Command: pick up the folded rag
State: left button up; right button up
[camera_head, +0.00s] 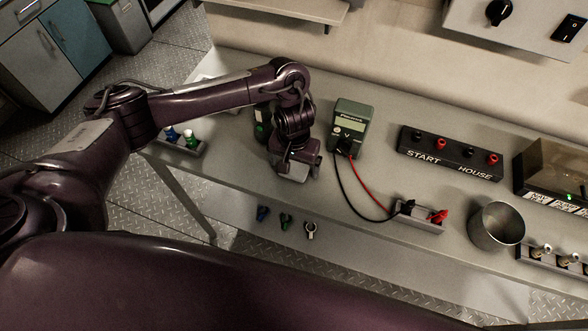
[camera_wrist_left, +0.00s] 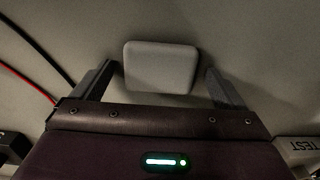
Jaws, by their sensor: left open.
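The folded rag (camera_wrist_left: 160,66) is a pale grey, rounded pad lying on the grey bench in the left wrist view. My left gripper (camera_wrist_left: 159,76) is open, with one finger on each side of the rag and a visible gap at both sides. In the head view my left gripper (camera_head: 294,168) points down over the bench, and a pale part of the rag (camera_head: 291,173) shows at its fingers. The gripper hides the rest of the rag there. My right gripper is not in view.
A green meter (camera_head: 350,124) stands right of the gripper, its red and black leads running to a small block (camera_head: 420,219). A START/HOUSE panel (camera_head: 450,153), a metal cup (camera_head: 496,226) and a rack with bottles (camera_head: 185,145) also sit on the bench (camera_head: 365,180).

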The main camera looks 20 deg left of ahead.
pick_arm(q)
jog(key=c, duration=1)
jog(key=shift+r, duration=0.1)
jog(key=shift+c, duration=0.2)
notch_tip(320, 180, up, 9)
jog(key=p, duration=0.4)
notch_tip(320, 180, up, 11)
send_over(295, 165)
jog(key=shift+s, duration=0.2)
